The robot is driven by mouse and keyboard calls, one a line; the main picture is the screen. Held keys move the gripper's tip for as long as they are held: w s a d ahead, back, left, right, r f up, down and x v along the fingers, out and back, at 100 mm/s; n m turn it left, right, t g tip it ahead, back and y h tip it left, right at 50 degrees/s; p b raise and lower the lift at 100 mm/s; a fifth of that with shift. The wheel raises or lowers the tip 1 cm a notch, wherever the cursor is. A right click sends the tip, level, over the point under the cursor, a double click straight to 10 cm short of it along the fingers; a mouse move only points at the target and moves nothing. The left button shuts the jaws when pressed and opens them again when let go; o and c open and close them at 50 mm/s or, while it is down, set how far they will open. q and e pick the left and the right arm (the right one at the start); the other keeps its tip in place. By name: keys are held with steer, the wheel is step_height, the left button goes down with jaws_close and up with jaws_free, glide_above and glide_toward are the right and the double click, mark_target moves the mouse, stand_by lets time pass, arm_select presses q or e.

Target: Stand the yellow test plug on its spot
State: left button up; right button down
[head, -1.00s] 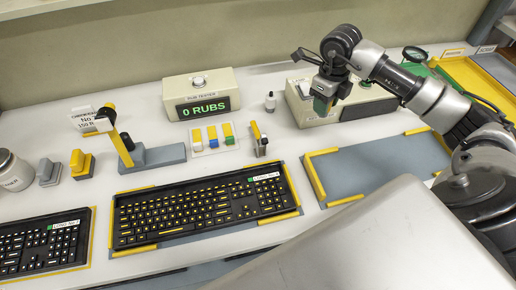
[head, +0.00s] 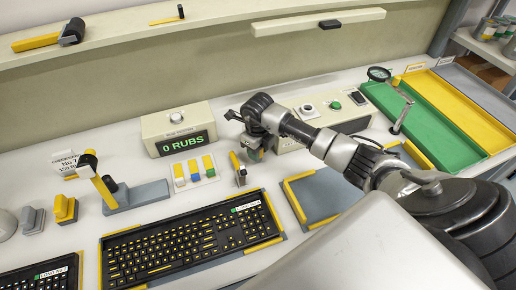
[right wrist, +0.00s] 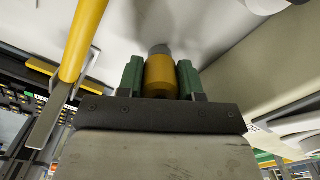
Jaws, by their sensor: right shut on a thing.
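The yellow test plug (right wrist: 159,77) is a short yellow cylinder with a grey end, seen in the right wrist view. My right gripper (right wrist: 160,82) is shut on it, one green finger pad on each side. The plug's grey end points toward the white table top (right wrist: 195,25); I cannot tell whether it touches. In the head view my right gripper (head: 252,155) is low over the table, between the rub tester and the right-hand box, and hides the plug. I cannot make out the plug's spot. My left gripper is not in view.
A small yellow-handled tool (head: 238,168) stands upright close left of my right gripper; its yellow handle also shows in the right wrist view (right wrist: 84,35). The rub tester (head: 180,128), a plate of coloured blocks (head: 195,185) and a keyboard (head: 190,242) lie to the left.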

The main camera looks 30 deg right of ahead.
steer(key=shift+f, duration=0.25)
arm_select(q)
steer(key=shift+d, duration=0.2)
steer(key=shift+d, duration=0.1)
arm_select(e)
steer(key=shift+f, duration=0.1)
steer(key=shift+f, duration=0.15)
steer(key=c, duration=0.7)
jaws_free()
steer(key=shift+c, duration=0.2)
